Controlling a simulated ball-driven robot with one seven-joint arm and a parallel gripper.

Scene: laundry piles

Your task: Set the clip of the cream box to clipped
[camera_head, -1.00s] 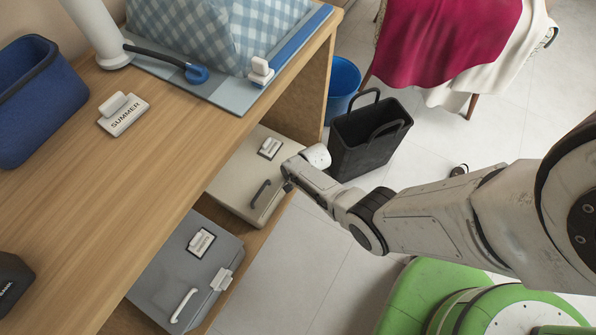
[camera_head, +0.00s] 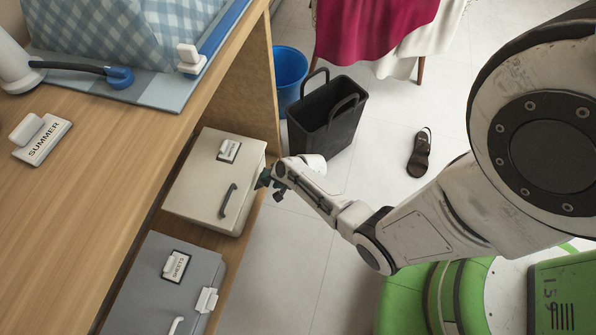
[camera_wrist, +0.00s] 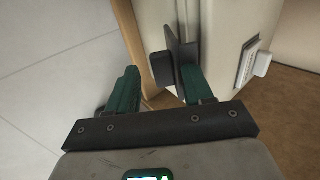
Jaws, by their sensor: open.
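The cream box (camera_head: 190,190) sits in the shelf space under the wooden table, lid closed, with a dark handle (camera_head: 228,201) and a white label (camera_head: 229,150) on its top. My gripper (camera_head: 271,187) is at the box's right edge, open. In the wrist view the green fingers of my gripper (camera_wrist: 158,72) stand apart. A dark piece at the box's edge, which looks like the clip (camera_wrist: 184,60), lies by the right finger, with a dark block (camera_wrist: 160,68) between the fingertips. I cannot tell whether they touch. The clip is hidden in the head view.
A grey box (camera_head: 165,285) with a white clip (camera_head: 206,300) sits nearer on the shelf. A wooden table panel (camera_head: 258,85) stands behind the cream box. A black basket (camera_head: 325,120), a blue bin (camera_head: 290,75) and a sandal (camera_head: 420,152) are on the floor.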

